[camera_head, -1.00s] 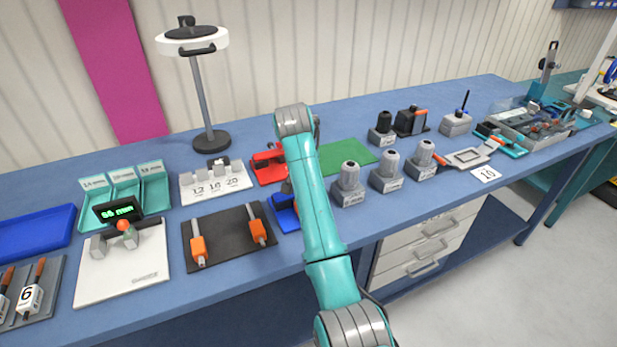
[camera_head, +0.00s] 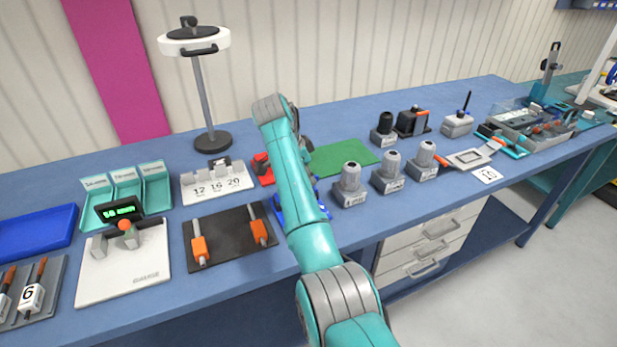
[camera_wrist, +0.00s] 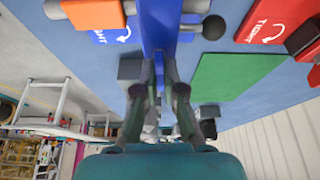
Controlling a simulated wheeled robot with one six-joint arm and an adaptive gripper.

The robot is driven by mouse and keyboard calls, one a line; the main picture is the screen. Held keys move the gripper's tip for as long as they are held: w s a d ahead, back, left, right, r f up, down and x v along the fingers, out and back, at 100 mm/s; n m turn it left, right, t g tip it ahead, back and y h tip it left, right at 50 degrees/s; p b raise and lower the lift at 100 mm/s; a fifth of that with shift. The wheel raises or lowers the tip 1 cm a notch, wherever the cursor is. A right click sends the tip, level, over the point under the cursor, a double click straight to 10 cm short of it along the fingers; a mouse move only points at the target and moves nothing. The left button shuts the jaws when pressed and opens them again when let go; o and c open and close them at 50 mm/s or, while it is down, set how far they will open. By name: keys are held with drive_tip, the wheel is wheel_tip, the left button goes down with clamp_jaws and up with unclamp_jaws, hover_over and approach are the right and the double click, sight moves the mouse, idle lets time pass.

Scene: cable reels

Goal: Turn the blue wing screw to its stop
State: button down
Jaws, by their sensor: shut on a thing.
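The blue wing screw (camera_wrist: 160,25) shows in the wrist view as an upright blue bar at the top centre. My gripper (camera_wrist: 158,68) is shut on it, with a finger on each side. Its blue base (camera_wrist: 115,34) carries a white "TIGHT" label with a curved arrow. In the head view the blue base (camera_head: 287,210) lies partly behind my arm. My gripper and the wing screw are hidden there by the arm. How far the screw is turned cannot be told.
A red fixture (camera_wrist: 272,20), also marked "TIGHT", and a green mat (camera_wrist: 235,88) lie to the right. A black ball knob (camera_wrist: 213,27) is close to my gripper. A black mat (camera_head: 228,240) with orange-handled parts is left; several grey holders (camera_head: 391,180) stand right.

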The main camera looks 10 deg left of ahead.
drive_tip(key=shift+m, duration=0.3)
drive_tip(key=c, duration=1.3)
unclamp_jaws()
drive_tip(key=shift+r, duration=0.1)
drive_tip(key=v, duration=0.7)
drive_tip(key=shift+w+r, duration=0.1)
drive_tip(key=shift+r, duration=0.1)
